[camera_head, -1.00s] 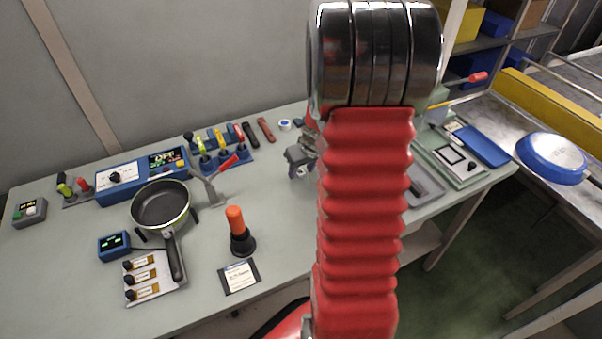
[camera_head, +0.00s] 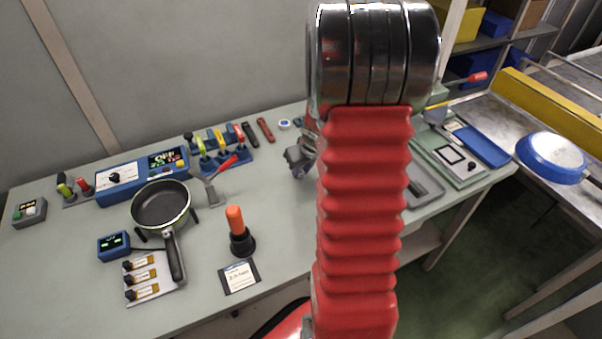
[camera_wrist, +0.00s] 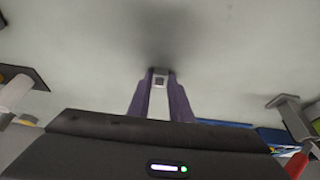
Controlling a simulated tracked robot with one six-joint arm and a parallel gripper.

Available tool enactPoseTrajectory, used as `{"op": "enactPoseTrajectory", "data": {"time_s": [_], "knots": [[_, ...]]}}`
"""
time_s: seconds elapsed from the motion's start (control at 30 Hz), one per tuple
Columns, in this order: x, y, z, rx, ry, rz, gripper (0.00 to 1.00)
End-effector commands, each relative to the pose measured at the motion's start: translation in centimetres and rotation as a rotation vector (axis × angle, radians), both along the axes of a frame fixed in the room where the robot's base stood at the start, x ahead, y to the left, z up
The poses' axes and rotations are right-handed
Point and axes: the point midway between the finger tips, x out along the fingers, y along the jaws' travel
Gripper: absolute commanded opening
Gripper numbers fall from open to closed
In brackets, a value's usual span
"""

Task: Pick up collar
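A small grey, square-looking piece (camera_wrist: 160,79), which I take for the collar, sits between the tips of my gripper's two purple fingers in the wrist view. The fingers (camera_wrist: 161,84) close in on it from both sides, and a soft shadow lies on the pale surface ahead. In the head view my gripper (camera_head: 299,163) is partly hidden behind my red arm, over the middle of the grey-green bench (camera_head: 285,215). The collar cannot be made out there.
A frying pan (camera_head: 160,207) lies on the left of the bench. A rack of tools (camera_head: 222,151) stands at the back. A blue pan (camera_head: 551,160) lies on the right-hand conveyor.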

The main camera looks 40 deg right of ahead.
Motion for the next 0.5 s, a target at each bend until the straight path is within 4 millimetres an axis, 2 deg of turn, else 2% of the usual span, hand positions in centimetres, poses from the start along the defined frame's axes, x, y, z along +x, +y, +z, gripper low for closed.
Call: {"op": "enactPoseTrajectory", "data": {"time_s": [0.2, 0.5], "knots": [[0.0, 0.01, 0.0, 0.0, 0.0, 0.0, 0.0], [0.03, 0.01, 0.11, -0.001, -0.001, 0.001, 0.0]]}}
